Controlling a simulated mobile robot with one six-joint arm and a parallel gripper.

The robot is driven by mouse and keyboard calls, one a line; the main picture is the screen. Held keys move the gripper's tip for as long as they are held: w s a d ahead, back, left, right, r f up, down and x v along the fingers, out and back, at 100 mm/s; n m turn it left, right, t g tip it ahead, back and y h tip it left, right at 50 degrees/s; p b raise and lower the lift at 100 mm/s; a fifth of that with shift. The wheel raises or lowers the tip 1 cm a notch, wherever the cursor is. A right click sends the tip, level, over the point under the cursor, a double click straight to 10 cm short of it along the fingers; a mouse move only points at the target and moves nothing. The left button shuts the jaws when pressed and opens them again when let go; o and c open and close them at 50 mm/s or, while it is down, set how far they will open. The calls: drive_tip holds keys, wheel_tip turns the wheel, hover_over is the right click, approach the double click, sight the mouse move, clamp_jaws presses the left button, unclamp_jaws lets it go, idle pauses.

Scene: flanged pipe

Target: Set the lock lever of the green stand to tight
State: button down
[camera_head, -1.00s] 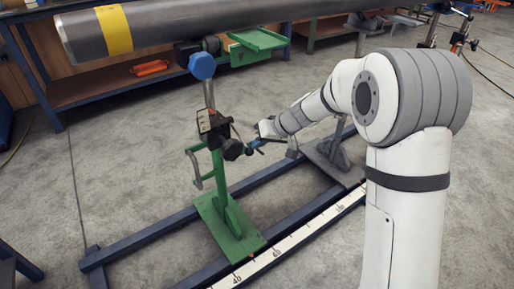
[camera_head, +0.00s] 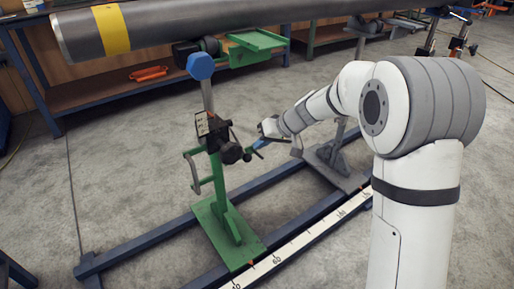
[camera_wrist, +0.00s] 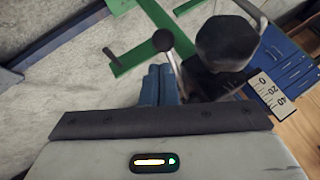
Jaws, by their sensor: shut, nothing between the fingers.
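The green stand (camera_head: 217,190) stands upright on the floor rails. It has a green base plate, a blue head on a grey post and a black clamp body (camera_head: 213,130). A thin dark lever with a ball end (camera_head: 247,157) shows at the clamp's right side. In the wrist view, a lever with a black ball knob (camera_wrist: 163,40) stands just beyond my fingertips, beside a large dark knob (camera_wrist: 226,42). My gripper (camera_head: 259,146) is shut and empty, close to the right of the clamp. Its blue fingers (camera_wrist: 160,82) show in the wrist view. I cannot tell whether they touch the lever.
A grey pipe (camera_head: 200,22) with a yellow band runs above the stand. A white scale strip (camera_head: 300,240) lies along the rail. A grey stand (camera_head: 338,153) is behind my wrist. A bench (camera_head: 120,85) stands at the back.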

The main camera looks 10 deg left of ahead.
drive_tip(key=s+d+r+p, duration=0.3)
drive_tip(key=d+r, duration=0.3)
drive_tip(key=d, duration=0.2)
drive_tip(key=s+d+r+m+h+p, duration=0.2)
drive_tip(key=s+d+r+p, duration=0.4)
drive_tip(key=s+r+p, duration=0.2)
drive_tip(key=s+d+r+m+h+p, duration=0.2)
drive_tip(key=s+d+r+p, duration=0.5)
drive_tip(key=r+p, duration=0.6)
drive_tip(key=s+d+r+m+h+p, duration=0.2)
drive_tip(key=s+d+r+h+p, duration=0.2)
drive_tip(key=s+d+r+p, duration=0.3)
drive_tip(key=s+r+p, duration=0.3)
drive_tip(key=r+p, duration=0.1)
drive_tip(key=r, duration=0.2)
drive_tip(key=shift+d+r+m+t, duration=0.2)
drive_tip(key=shift+m+t, duration=0.1)
drive_tip(key=shift+t, duration=0.1)
